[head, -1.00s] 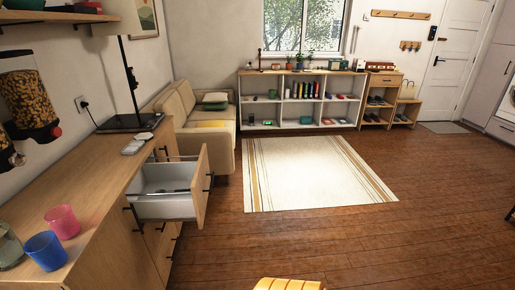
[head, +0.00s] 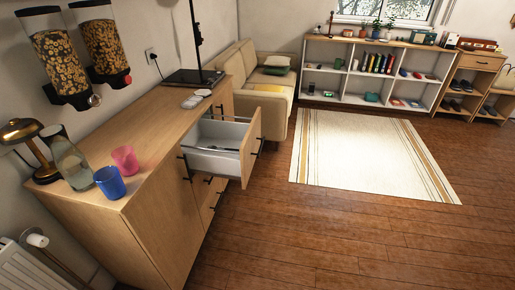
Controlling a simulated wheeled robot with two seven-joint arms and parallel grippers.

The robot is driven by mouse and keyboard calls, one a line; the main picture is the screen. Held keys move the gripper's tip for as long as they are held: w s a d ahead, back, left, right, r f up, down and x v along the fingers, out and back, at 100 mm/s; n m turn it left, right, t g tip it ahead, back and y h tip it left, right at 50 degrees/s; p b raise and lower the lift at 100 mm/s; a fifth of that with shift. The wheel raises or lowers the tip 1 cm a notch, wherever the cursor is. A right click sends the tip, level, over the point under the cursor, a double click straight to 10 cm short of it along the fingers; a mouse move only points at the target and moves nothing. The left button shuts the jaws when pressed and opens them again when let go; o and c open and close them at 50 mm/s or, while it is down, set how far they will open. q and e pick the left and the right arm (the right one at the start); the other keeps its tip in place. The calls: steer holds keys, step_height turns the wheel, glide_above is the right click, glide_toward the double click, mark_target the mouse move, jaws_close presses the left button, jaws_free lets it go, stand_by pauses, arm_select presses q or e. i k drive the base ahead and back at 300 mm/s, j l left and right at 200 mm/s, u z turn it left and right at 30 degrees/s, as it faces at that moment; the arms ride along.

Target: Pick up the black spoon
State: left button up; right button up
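An open drawer (head: 246,157) sticks out from the wooden cabinet (head: 165,222). A small dark, thin item (head: 228,149) lies inside on the drawer's pale floor. It may be the black spoon, but it is too small to tell its shape. Neither of my grippers shows in the head view.
A blue cup (head: 109,182), a pink cup (head: 125,160), a glass vase (head: 72,164) and a brass lamp (head: 28,140) stand on the cabinet's near end. Two food dispensers (head: 58,62) hang above. The wooden floor (head: 310,235) right of the drawer is clear.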

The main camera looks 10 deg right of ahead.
mark_target(211, 146)
steer(key=i+l+u, duration=0.25)
steer(key=i+l, duration=0.4)
steer(key=i, duration=0.35)
steer(key=i+l+u, duration=0.3)
steer(key=i+l, duration=0.55)
steer(key=i, duration=0.05)
